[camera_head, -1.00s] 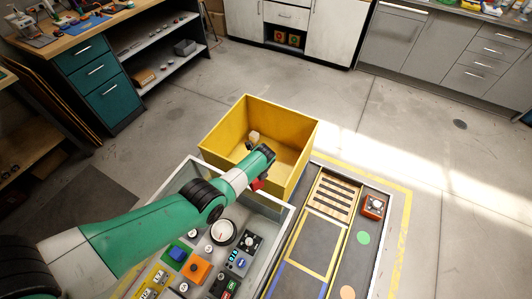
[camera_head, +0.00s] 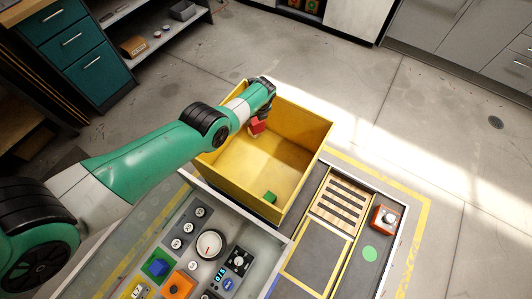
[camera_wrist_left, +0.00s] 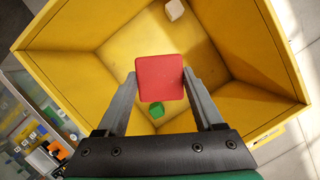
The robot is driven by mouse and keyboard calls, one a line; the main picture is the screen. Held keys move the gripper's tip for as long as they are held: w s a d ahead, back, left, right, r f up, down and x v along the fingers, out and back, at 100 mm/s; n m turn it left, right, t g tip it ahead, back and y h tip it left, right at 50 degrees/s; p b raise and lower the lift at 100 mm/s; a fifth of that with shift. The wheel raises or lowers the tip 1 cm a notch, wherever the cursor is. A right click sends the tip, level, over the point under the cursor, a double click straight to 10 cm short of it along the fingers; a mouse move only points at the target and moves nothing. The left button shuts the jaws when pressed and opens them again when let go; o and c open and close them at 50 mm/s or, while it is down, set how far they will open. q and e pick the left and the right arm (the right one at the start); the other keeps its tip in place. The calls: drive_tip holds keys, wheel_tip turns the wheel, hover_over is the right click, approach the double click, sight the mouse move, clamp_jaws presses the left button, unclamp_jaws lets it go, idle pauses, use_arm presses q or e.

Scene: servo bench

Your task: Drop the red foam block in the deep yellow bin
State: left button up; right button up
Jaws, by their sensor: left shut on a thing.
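The red foam block (camera_head: 257,126) is held in my left gripper (camera_head: 259,119), over the inside of the deep yellow bin (camera_head: 307,155). In the left wrist view the red block (camera_wrist_left: 160,78) sits between the two fingertips of the left gripper (camera_wrist_left: 160,84), with the yellow bin (camera_wrist_left: 100,20) open below it. A green block (camera_head: 270,197) lies on the bin floor, and it also shows in the left wrist view (camera_wrist_left: 156,110). A pale block (camera_wrist_left: 174,10) is in the bin too. My right gripper is not in view.
A clear-walled panel box (camera_head: 215,265) with dials and switches stands in front of the bin. A dark tray (camera_head: 325,245) with a slatted section and a red-orange knob box (camera_head: 383,219) lies to the right. Open floor surrounds the bin's far side.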

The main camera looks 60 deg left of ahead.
use_arm(q)
drive_tip(key=shift+s+d+f+b, duration=0.15)
drive_tip(key=shift+f+b, duration=0.25)
wheel_tip(320, 180, down, 5)
drive_tip(key=b, duration=0.5)
drive_tip(key=shift+f, duration=0.15)
drive_tip(key=o, duration=1.4)
drive_tip(key=shift+r, duration=0.2)
drive_tip(key=p+v, duration=1.1)
drive_tip(key=p, duration=0.2)
drive_tip(key=shift+d+r, duration=0.1)
drive_tip(key=shift+r, duration=0.15)
